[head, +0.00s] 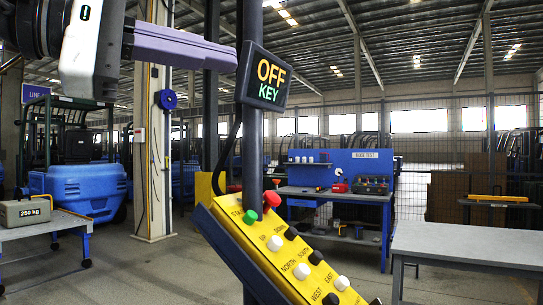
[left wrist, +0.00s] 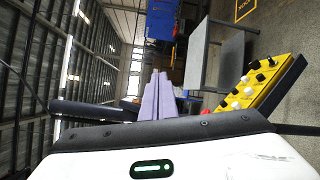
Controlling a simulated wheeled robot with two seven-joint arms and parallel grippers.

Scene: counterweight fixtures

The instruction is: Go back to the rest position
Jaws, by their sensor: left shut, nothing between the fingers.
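My left gripper (head: 226,58) comes in from the upper left of the head view, with its lilac fingers shut and nothing between them. Its fingertips end close to the left edge of the dark display (head: 264,77), which reads OFF KEY; I cannot tell whether they touch. In the left wrist view the shut fingers (left wrist: 158,80) point away over empty space. The yellow control panel (head: 262,243) with green, red, white and black buttons sits tilted on a dark post below the display. It also shows at the right of the left wrist view (left wrist: 257,91). My right gripper is not in view.
A grey table (head: 470,244) stands at the right. A blue workbench (head: 335,195) with small items is behind the panel. At the left, a 250 kg weight (head: 25,212) sits on a low table near a blue forklift (head: 80,185). The floor between is clear.

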